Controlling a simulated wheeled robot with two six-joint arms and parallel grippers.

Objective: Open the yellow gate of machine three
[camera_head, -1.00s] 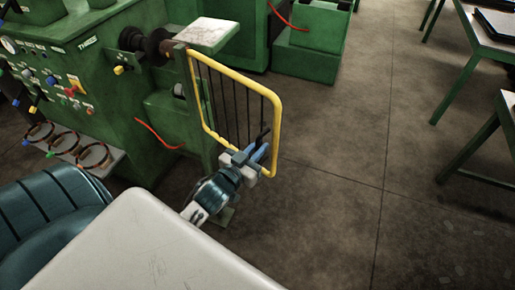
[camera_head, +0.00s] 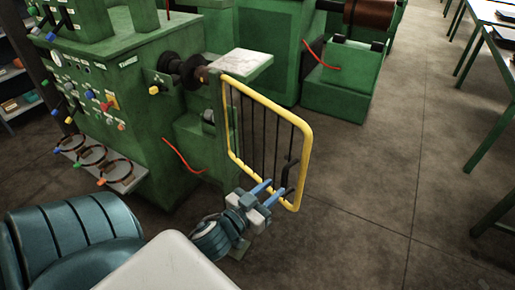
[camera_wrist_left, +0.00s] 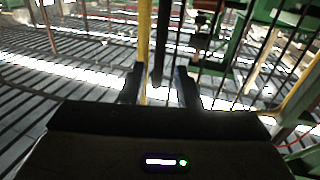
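Machine three (camera_head: 150,115) is a green machine at the left in the head view, with a "THREE" label. Its yellow gate (camera_head: 308,150) is a yellow frame with dark bars, standing out from the machine near a post. A black handle (camera_head: 290,174) is at the gate's lower free side. My left gripper (camera_head: 272,191) is low beside that handle with its fingers apart. In the left wrist view, the open fingers (camera_wrist_left: 160,86) have a dark upright bar (camera_wrist_left: 161,40) and a yellow bar (camera_wrist_left: 144,45) showing between them; contact cannot be told. My right gripper is out of view.
More green machines (camera_head: 345,85) stand behind. Tables (camera_head: 495,45) are at the right, with clear floor (camera_head: 400,190) between.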

